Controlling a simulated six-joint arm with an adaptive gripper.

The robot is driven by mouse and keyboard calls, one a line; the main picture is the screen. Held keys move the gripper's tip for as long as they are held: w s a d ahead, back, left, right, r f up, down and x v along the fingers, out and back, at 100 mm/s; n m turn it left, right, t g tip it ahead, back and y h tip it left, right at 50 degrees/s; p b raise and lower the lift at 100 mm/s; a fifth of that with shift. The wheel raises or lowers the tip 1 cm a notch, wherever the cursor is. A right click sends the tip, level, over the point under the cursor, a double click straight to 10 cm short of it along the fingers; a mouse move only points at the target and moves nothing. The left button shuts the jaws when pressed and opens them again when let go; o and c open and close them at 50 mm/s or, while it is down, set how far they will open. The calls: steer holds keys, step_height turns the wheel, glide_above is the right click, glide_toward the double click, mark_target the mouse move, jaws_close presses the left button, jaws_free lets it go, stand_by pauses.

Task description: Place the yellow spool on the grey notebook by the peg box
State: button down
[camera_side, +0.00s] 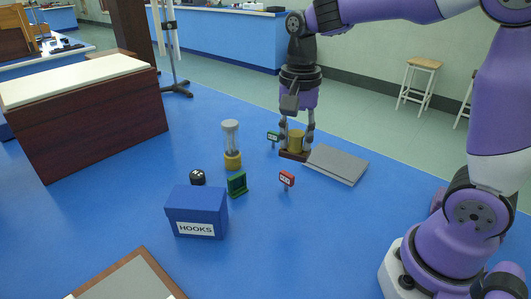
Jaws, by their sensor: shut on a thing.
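My gripper (296,146) points down at the back middle of the blue bench and is shut on the yellow spool (295,139). The spool is upright between the fingers, at a small dark red-brown tray or stand (292,156). I cannot tell whether it touches that base. The grey notebook (338,164) lies flat just right of the gripper, its visible top bare. A blue box (196,212) labelled "HOOKS" stands at front left, well away from the notebook. I see no box marked as a peg box.
A small green sign (273,136) stands left of the gripper, and a red sign (287,179) stands in front. A clear cylinder with a yellow base (232,160), a dark green item (237,184) and a black round item (197,178) stand left.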

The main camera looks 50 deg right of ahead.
steer(key=d+m, duration=0.3)
steer(key=d, duration=0.5)
glide_above(336, 160)
step_height(336, 160, down, 7)
steer(key=shift+r, duration=0.1)
steer(key=shift+f, duration=2)
steer(key=shift+f, duration=0.15)
steer(key=c, duration=0.6)
jaws_free()
steer(key=shift+o, duration=0.2)
